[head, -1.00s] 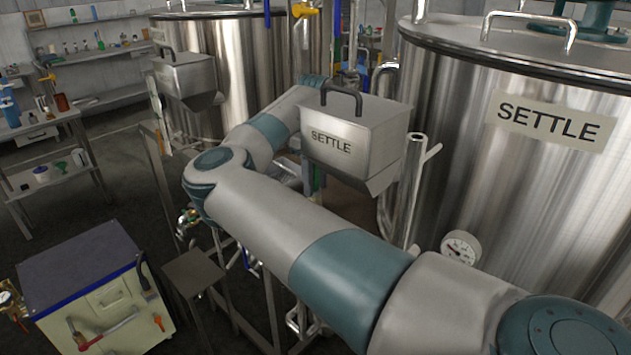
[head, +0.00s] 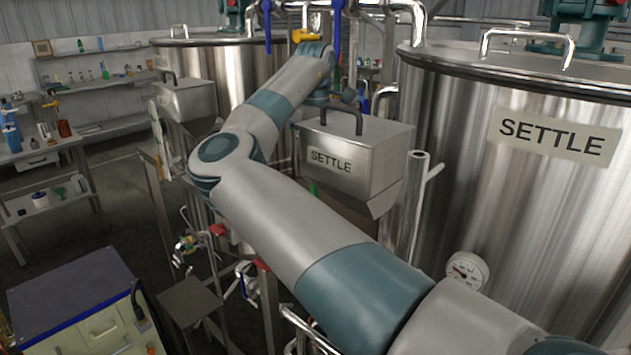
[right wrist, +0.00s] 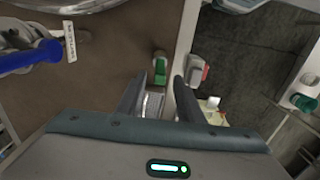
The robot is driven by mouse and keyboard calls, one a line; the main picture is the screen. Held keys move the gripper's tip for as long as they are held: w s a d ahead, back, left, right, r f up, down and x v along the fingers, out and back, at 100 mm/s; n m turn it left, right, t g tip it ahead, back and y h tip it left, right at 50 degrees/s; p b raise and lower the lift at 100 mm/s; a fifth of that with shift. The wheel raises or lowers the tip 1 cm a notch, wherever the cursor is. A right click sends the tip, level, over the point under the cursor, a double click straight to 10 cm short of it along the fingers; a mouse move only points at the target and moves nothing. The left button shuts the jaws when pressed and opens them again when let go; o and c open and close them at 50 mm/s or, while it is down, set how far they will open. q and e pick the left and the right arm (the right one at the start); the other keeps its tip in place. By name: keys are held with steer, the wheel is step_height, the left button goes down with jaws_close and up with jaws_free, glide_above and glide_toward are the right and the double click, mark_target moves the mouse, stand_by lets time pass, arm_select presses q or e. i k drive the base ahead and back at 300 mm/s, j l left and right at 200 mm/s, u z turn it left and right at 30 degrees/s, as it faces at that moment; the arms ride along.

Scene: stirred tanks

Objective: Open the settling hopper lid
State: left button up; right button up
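The settling hopper (head: 330,163) is a steel box labelled SETTLE, beside the large SETTLE tank (head: 480,150) in the head view. Its lid (head: 368,128) lies shut on top and carries a dark arched handle (head: 343,108). My right arm crosses in front of the hopper, and its far end is up behind and left of the lid. In the right wrist view my right gripper (right wrist: 160,85) has its two fingers apart, with nothing held between them. The hopper cannot be made out in that view. My left gripper is not in view.
A second, similar hopper (head: 185,100) stands at the left by another tank (head: 235,65). Pipes with blue-handled valves (head: 338,25) rise behind my forearm. A gauge (head: 467,270) sits on the SETTLE tank. A cabinet (head: 75,295) is at lower left.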

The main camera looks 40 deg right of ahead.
mark_target(348, 124)
steer(key=j, duration=1.25)
steer(key=k, duration=0.05)
